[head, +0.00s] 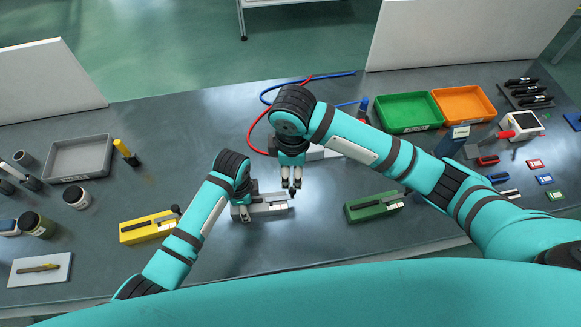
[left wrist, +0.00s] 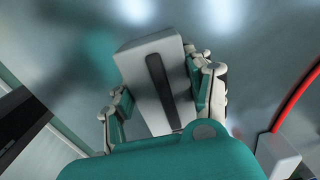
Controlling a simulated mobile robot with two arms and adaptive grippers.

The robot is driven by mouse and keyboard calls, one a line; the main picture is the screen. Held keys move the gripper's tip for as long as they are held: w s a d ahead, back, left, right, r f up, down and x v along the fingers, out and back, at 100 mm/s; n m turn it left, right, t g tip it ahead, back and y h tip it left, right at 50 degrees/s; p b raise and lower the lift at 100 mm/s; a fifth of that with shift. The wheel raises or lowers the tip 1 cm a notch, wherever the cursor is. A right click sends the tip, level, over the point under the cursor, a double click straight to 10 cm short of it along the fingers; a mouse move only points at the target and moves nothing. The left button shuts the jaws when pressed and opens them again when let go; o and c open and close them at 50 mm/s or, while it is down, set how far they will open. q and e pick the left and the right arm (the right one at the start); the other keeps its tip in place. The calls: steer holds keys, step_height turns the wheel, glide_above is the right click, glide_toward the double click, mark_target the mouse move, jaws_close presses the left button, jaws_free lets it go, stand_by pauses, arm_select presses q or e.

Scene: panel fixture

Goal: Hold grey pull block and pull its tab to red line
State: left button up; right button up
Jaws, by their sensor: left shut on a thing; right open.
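The grey pull block (head: 268,208) lies on the table in the middle of the head view. My left gripper (head: 243,212) is shut on its left end. In the left wrist view the block (left wrist: 140,95) shows a dark slot along its top and sits between the fingers of my left gripper (left wrist: 160,95). My right gripper (head: 291,190) is open, above or beside the block's right end; I cannot tell whether it touches. The tab and the red line cannot be made out.
A yellow block (head: 148,228) lies to the left and a green block (head: 374,207) to the right. A red hose (head: 252,133) and blue hose curl behind. Green (head: 408,112) and orange (head: 464,105) trays stand at the back right. The table in front of the grey block is clear.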

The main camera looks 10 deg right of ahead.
mark_target(292, 189)
steer(key=f, duration=1.1)
steer(key=shift+w+f, duration=0.25)
jaws_close()
steer(key=shift+d, duration=1.35)
steer(key=shift+a, duration=1.25)
steer(key=shift+c, duration=0.5)
jaws_free()
